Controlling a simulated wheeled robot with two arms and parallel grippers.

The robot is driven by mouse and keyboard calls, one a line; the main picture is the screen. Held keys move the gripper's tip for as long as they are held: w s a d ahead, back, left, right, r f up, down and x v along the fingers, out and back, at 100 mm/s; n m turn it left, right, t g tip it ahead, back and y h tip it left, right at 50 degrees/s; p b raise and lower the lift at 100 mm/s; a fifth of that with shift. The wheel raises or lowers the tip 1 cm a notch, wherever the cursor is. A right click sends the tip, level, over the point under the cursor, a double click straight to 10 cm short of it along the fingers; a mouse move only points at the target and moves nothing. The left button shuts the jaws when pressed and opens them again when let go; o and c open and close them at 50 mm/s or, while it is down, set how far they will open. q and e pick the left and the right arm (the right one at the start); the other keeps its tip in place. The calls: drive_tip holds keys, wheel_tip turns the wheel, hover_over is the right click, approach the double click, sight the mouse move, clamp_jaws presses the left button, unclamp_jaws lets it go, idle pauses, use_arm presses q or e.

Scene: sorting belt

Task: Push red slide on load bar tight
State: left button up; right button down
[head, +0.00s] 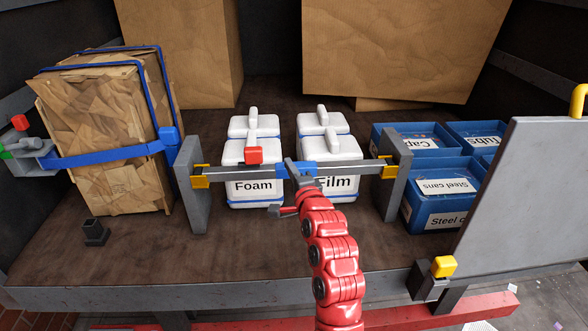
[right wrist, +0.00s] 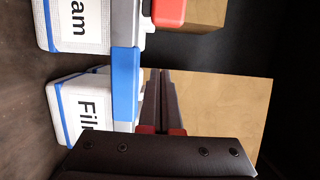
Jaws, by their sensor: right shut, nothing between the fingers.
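The grey load bar (head: 225,172) runs level between two upright posts, in front of the white cases. The red slide (head: 253,155) stands on it left of the middle, beside a blue section (head: 282,170). In the right wrist view the red slide (right wrist: 168,12) is at the top edge, and the blue section (right wrist: 125,85) runs up and down. My right gripper (head: 289,164) is shut and empty at the blue section, right of the slide. Its fingers (right wrist: 160,75) point towards the slide's side, with a gap between. My left gripper is not in view.
White cases labelled Foam (head: 253,187) and Film (head: 333,183) stand behind the bar. Blue crates (head: 412,210) are on the right, near a grey panel (head: 520,190). A strapped cardboard bundle (head: 105,120) is on the left. The deck in front of the bar is mostly clear.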

sight(285, 169)
drive_tip(key=x, duration=0.1)
drive_tip(key=p+x, duration=0.1)
drive_tip(key=x, duration=0.2)
drive_tip(key=shift+r+p, duration=0.25)
drive_tip(key=shift+p, duration=0.15)
drive_tip(key=a+p, duration=0.1)
drive_tip(key=a, duration=0.1)
drive_tip(key=a+p, duration=0.1)
drive_tip(key=shift+s+a+f, duration=0.15)
drive_tip(key=shift+a+f, duration=0.05)
drive_tip(key=shift+a, duration=0.2)
